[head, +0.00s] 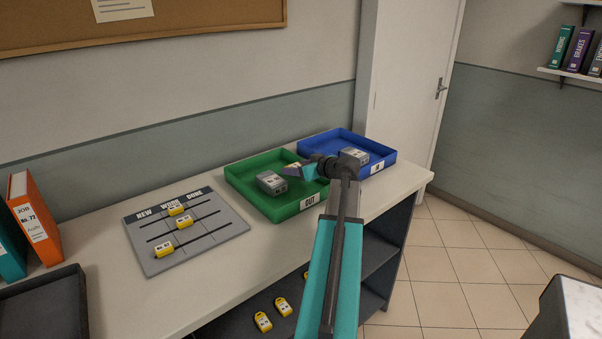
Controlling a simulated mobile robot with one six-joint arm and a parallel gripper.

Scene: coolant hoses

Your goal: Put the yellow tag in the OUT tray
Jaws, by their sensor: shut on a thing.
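The green OUT tray (238,179) stands on the white bench, its label facing front. My gripper (293,169) is over the right part of this tray and is shut. A small yellowish bit shows at its tip, which looks like a yellow tag, mostly hidden by the gripper. Its height above the tray floor is hard to tell. A grey block-like item (271,182) lies in the OUT tray, left of my gripper. Yellow tags also lie on the board, at the upper (177,209), middle (184,222) and lower left (164,252).
A blue tray (392,158) with a grey item (354,155) stands right of the green one, partly behind my arm. The grey NEW/WORK/DONE board (225,228) lies to the left. More yellow tags (264,322) are on the shelf below. Binders (36,220) stand at far left.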

